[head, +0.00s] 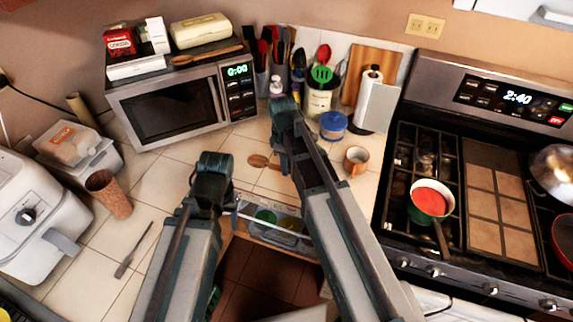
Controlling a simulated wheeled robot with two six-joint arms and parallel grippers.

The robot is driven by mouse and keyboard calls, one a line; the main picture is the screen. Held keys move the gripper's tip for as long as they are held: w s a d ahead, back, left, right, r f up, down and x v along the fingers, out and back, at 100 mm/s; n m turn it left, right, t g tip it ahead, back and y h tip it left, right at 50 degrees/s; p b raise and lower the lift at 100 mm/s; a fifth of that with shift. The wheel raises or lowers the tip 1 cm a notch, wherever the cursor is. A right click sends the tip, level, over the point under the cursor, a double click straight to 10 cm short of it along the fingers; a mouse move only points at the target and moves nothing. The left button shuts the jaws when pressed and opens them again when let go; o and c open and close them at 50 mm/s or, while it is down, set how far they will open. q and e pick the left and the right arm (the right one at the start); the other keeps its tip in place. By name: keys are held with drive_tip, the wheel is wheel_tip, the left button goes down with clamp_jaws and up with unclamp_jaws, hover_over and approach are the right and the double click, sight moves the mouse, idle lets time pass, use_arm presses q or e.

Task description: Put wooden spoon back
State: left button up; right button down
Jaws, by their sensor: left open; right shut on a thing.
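A wooden spoon (259,161) shows its bowl just left of my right gripper (283,164), low over the tiled counter. My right gripper is shut on the spoon; its fingers and arm hide the rest of the handle. My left gripper (209,184) is open and empty, to the left and nearer the counter's front edge; its fingertips are hard to make out. A white utensil crock (318,103) holding red and green utensils stands behind my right gripper. Another wooden spoon (207,56) lies on top of the microwave (160,108).
A blue-lidded jar (333,126), a mug (356,161) and a paper towel roll (368,92) stand right of my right arm. The stove holds a red-filled pan (431,200). A brown cup (108,195) stands left. Tiles before the microwave are mostly clear.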

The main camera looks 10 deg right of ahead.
sight(287, 186)
drive_tip(key=shift+f+b, duration=2.95)
drive_tip(key=shift+f, duration=0.2)
drive_tip(key=shift+f+b, duration=0.7)
drive_tip(key=c, duration=0.6)
unclamp_jaws()
drive_tip(key=shift+c, duration=0.2)
drive_tip(key=shift+r, duration=0.2)
drive_tip(key=r+p, duration=1.3)
drive_tip(key=p, duration=0.1)
drive_tip(key=shift+w+a+r, duration=0.2)
drive_tip(key=shift+a+r, duration=0.1)
drive_tip(key=shift+f, duration=0.1)
